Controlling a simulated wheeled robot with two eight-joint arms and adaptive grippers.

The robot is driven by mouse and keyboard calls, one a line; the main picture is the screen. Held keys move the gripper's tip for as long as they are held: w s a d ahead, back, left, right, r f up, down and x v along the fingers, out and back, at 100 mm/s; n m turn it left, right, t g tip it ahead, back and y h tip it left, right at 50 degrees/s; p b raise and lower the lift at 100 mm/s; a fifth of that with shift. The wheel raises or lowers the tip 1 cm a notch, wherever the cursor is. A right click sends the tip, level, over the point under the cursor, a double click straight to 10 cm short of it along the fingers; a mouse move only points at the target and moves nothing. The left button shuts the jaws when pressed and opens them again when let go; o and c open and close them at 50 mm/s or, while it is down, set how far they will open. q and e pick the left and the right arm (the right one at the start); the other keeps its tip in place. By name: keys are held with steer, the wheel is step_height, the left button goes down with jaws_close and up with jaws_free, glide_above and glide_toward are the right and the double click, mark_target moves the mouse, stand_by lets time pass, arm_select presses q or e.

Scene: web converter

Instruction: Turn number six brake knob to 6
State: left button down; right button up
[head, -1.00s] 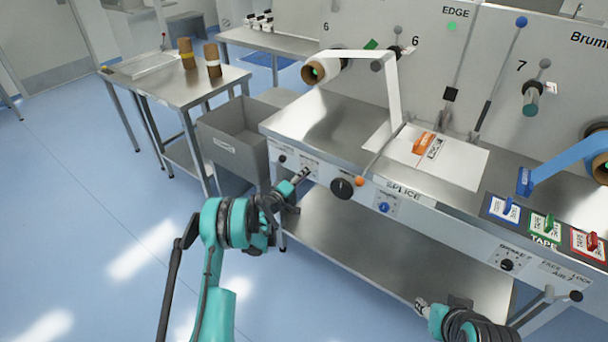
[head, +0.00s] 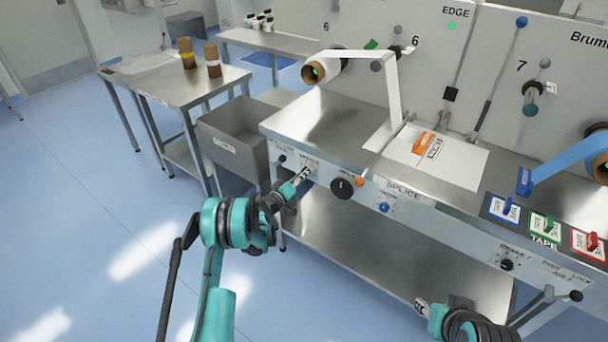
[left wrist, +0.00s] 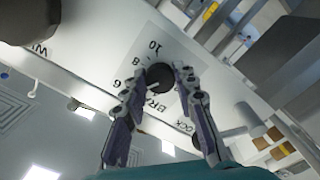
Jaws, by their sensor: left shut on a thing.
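The number six brake knob (left wrist: 160,76) is a dark round knob on a white dial label (left wrist: 185,56) in the left wrist view. The printed marks 6, 8 and 10 and part of the word BRAKE show around it. I cannot make out its pointer. My left gripper (left wrist: 159,80) has a finger on each side of the knob and is shut on it. In the head view my left gripper (head: 304,174) is at the left part of the bench's front panel and hides the knob. My right gripper (head: 422,306) is low at the bottom right, its fingers unclear.
A grey bin (head: 232,150) stands to the left. The floor at left is clear.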

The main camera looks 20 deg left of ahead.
arm_select(q)
steer(key=shift+d, duration=0.1)
steer(key=c, duration=1.2)
jaws_free()
steer(key=v, duration=1.2)
